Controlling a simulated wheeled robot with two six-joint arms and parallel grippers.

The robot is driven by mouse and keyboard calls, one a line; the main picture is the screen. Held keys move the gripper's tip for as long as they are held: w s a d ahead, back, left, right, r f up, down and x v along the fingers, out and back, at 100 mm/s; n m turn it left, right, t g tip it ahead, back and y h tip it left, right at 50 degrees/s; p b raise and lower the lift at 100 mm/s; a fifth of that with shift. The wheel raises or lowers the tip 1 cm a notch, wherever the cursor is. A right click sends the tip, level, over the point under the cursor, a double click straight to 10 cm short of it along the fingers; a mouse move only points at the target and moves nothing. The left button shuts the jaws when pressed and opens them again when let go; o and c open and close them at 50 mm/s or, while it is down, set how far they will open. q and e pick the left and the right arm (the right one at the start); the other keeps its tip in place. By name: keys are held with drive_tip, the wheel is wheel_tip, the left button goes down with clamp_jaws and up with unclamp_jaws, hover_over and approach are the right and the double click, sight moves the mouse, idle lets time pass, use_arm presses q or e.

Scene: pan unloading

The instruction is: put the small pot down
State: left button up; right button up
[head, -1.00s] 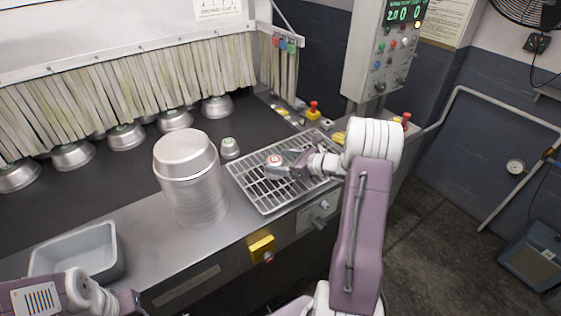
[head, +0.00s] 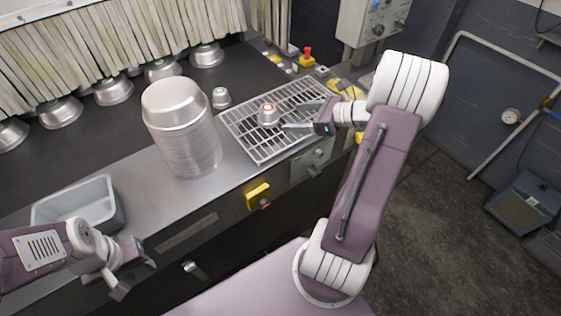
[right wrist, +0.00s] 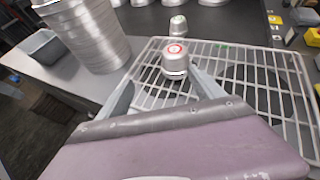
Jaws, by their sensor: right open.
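The small pot (head: 268,116), a metal pot with a red ring on its lid, stands upright on the wire rack (head: 262,152). It also shows in the right wrist view (right wrist: 176,66), just beyond and between my right fingertips. My right gripper (head: 298,115) is open and empty, its fingers low over the rack to the right of the pot. In the right wrist view, the right finger's tip is close to the pot; I cannot tell if they touch. My left gripper (head: 134,274) is open and empty in front of the counter, near the grey bin.
A tall stack of metal pans (head: 188,135) stands left of the rack. Another small pot (head: 221,98), with a green mark, stands behind the rack. A grey bin (head: 118,210) sits at the left. Several pans line the dark belt by the strip curtain (head: 120,50). The rack's right part is bare.

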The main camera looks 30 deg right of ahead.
drive_tip(key=a+f+n+g, duration=0.1)
drive_tip(key=a, duration=0.1)
drive_tip(key=s+a+f+n+g, duration=0.1)
drive_tip(key=a, duration=0.1)
drive_tip(key=s+a+n+g+y, duration=0.1)
drive_tip(key=a+n, duration=0.1)
drive_tip(key=a, duration=0.1)
drive_tip(key=shift+a+f, duration=0.1)
drive_tip(key=shift+f, duration=0.3)
drive_tip(key=s+a+f+n+g+h, duration=0.3)
drive_tip(key=s+a+n, duration=0.2)
drive_tip(key=n, duration=0.7)
drive_tip(key=s+a+f+n+g+h, duration=0.3)
drive_tip(key=s+n, duration=0.4)
drive_tip(key=n, duration=0.6)
drive_tip(key=a+h, duration=0.1)
drive_tip(key=a, duration=0.1)
drive_tip(key=shift+s+a+f, duration=0.25)
drive_tip(key=shift+a+f, duration=0.05)
drive_tip(key=shift+a, duration=0.1)
